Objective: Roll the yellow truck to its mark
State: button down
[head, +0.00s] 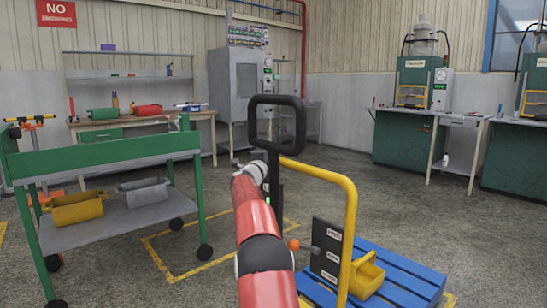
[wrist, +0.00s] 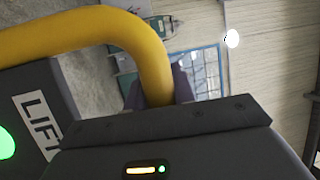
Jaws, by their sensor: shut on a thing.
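The yellow truck has a bent yellow tube handle (head: 351,215), a dark panel (head: 326,252) with several white labels, and a blue slatted deck (head: 400,270). An orange-knobbed lever (head: 294,244) sticks out from the panel. My gripper (head: 282,163) is at the handle's upper left end. In the wrist view the yellow tube (wrist: 90,35) runs down between the dark fingers of my gripper (wrist: 158,92), which is shut on it. The fingertips are partly hidden by the gripper body. A yellow outline (head: 155,256) is painted on the floor left of the deck, partly behind my arm.
A green wheeled cart (head: 100,150) with yellow and grey bins stands close at left. A black loop (head: 278,122) rises above my gripper. Workbenches and green machines (head: 410,110) line the walls. Floor is open behind the truck.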

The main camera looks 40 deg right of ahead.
jog(key=c, duration=1.3)
grip_release()
jog(key=shift+s+d+f, duration=0.25)
jog(key=shift+d+f, duration=0.05)
jog(key=shift+f, duration=0.1)
jog(key=shift+o, duration=0.7)
jog(key=shift+r, duration=0.2)
jog(key=shift+a, duration=0.15)
jog(key=b+v, duration=0.3)
jog(key=v, duration=0.4)
jog(key=shift+a, duration=0.35)
jog(key=shift+f, duration=0.15)
